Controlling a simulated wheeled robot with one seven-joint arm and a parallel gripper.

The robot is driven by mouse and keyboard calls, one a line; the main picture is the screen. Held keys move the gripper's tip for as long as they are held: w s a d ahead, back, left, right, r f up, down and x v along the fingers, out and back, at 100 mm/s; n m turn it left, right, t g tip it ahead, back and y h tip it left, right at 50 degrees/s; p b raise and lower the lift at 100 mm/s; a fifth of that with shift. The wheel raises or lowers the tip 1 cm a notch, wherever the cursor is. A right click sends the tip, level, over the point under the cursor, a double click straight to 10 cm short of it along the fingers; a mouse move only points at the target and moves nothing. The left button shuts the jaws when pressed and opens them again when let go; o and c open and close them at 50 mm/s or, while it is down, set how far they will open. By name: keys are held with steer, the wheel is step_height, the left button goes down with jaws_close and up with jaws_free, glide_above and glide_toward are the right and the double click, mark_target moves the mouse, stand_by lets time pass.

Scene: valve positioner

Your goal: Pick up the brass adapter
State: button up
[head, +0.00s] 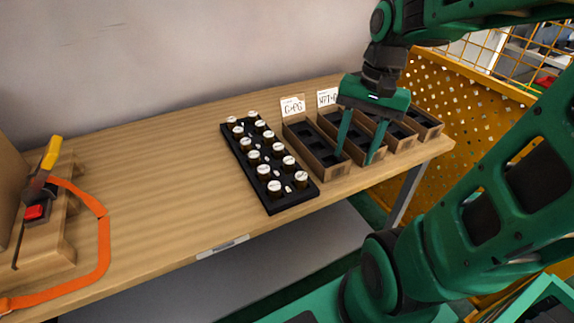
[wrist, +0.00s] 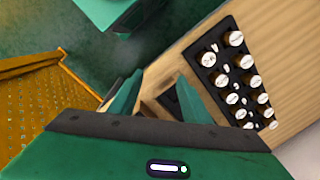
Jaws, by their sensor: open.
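My gripper (head: 357,157) is open, its two green fingers pointing down over the row of wooden bins at the right end of the bench. I see nothing between the fingers, which also show in the wrist view (wrist: 156,92). I cannot make out a brass adapter clearly in either view.
A black rack (head: 279,204) with several dark, white-topped cylinders stands left of the bins; it also shows in the wrist view (wrist: 207,75). Label cards (head: 292,106) stand behind the bins. A wooden fixture with an orange strap (head: 103,235) is far left. The bench between is clear. A yellow perforated panel (head: 440,100) is right.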

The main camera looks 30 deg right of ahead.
mark_target(290, 159)
steer(key=w+a+r+m+g+y, duration=0.1)
steer(key=w+a+m, duration=0.2)
steer(key=w, duration=0.3)
steer(key=w+a+r+m+y, duration=0.1)
steer(key=w+a+m+y, duration=0.1)
steer(key=w, duration=0.4)
steer(key=shift+m, duration=0.3)
steer(key=shift+w+a+x, duration=0.15)
steer(key=shift+w+x, duration=0.05)
steer(key=shift+x, duration=2.45)
steer(key=shift+w+a+x, duration=0.1)
steer(key=shift+w+x, duration=0.05)
steer(key=shift+x, duration=2.55)
steer(key=shift+r, duration=0.15)
jaws_close()
